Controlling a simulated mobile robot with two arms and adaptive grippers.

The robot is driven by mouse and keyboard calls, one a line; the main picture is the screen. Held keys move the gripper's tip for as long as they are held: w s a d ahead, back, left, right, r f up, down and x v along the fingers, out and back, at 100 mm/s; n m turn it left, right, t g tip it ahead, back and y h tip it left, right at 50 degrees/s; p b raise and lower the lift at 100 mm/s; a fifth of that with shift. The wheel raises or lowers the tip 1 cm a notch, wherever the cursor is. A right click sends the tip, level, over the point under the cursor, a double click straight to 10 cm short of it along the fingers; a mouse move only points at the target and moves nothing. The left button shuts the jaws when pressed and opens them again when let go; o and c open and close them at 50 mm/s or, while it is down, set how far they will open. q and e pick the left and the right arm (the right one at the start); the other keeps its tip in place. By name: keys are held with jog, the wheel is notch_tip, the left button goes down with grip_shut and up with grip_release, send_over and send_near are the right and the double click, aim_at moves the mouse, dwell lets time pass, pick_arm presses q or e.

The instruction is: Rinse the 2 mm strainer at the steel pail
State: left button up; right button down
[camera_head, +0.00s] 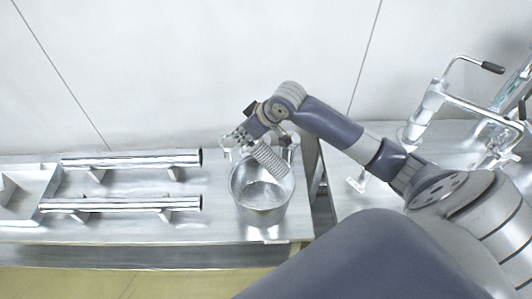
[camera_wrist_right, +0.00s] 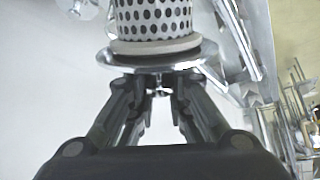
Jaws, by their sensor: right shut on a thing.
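The strainer (camera_head: 270,160) is a pale grey cylinder, seen tilted over the back of the steel pail (camera_head: 262,215) in the head view. Its lower end overlaps the pail's mouth; I cannot tell whether it is below the rim. In the right wrist view the strainer (camera_wrist_right: 152,20) shows rows of dark round holes and a pale ring above a shiny metal flange. My right gripper (camera_head: 248,137) is shut on the strainer at its flanged end, and its fingers (camera_wrist_right: 158,90) show in the wrist view. The pail stands upright on the steel bench. My left gripper is not in view.
Two steel tubes (camera_head: 130,159) (camera_head: 120,204) lie on supports on the bench (camera_head: 185,230) left of the pail. A metal frame with a black-handled crank (camera_head: 440,95) stands on the right bench. A pale wall (camera_head: 200,60) rises behind.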

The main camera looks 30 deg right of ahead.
jog(key=shift+r, duration=0.15)
dwell(0.4)
jog(key=shift+r, duration=1.95)
